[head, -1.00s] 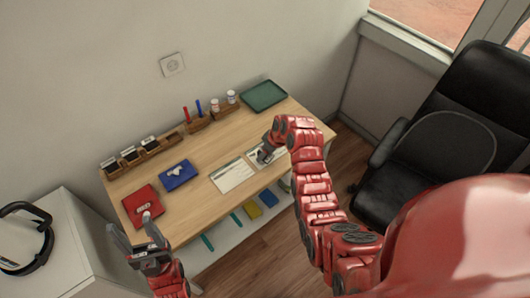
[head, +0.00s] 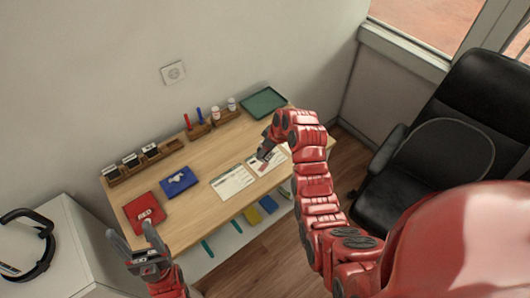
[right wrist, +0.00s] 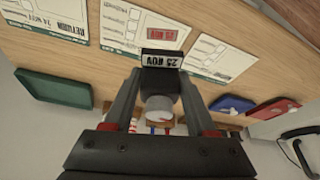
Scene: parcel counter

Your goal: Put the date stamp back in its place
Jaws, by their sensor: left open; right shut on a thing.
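My right gripper (head: 264,153) is shut on the date stamp (right wrist: 161,60), whose face in the right wrist view reads 25 NOV. The stamp is above the paper forms. The form (right wrist: 150,25) beyond it bears a red 25 NOV mark. In the head view the stamp is mostly hidden by the gripper. The wooden stamp rack (head: 118,181) is at the desk's back left, with several stamps in it and what looks like an empty slot (head: 170,146) at its right end. My left gripper (head: 129,233) is open and empty near the front left corner.
A red pad (head: 145,202) and a blue pad (head: 178,181) lie in front of the rack. Pen and bottle holders (head: 198,130) and a green tray (head: 262,103) stand along the back. Another form (head: 231,182) lies mid-desk. A black chair (head: 440,150) is at right.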

